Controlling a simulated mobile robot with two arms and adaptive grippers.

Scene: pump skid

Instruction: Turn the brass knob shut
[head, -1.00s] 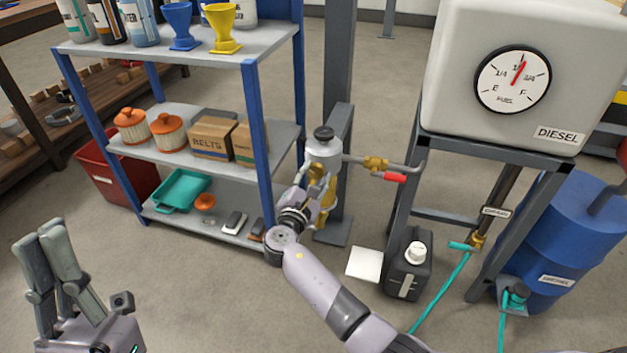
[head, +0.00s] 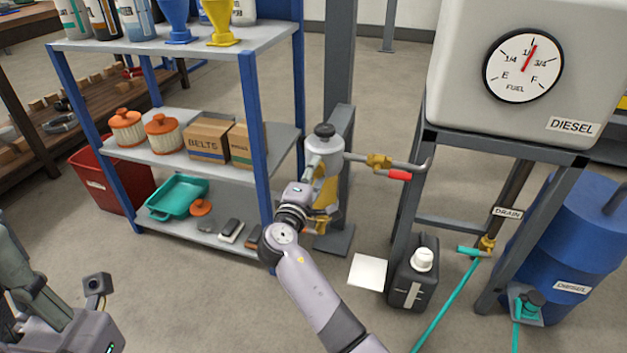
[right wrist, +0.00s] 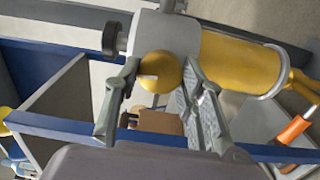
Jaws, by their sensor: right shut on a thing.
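The brass knob (right wrist: 160,72) is a round yellow ball on the side of a silver-topped filter unit in the right wrist view. My right gripper (right wrist: 158,75) has one finger on each side of the knob and is shut on it. In the head view the unit's silver top (head: 323,152) shows above my right gripper (head: 318,188), which hides the knob there. My left gripper (head: 25,280) is at the lower left edge of the head view, away from the unit and partly cut off, so its opening cannot be judged.
A blue-framed shelf (head: 240,50) stands close left of the unit. Right of it a pipe with a red-handled valve (head: 399,175) runs toward the diesel tank stand (head: 405,200). A black jerrycan (head: 414,275) and white pad (head: 367,272) are on the floor.

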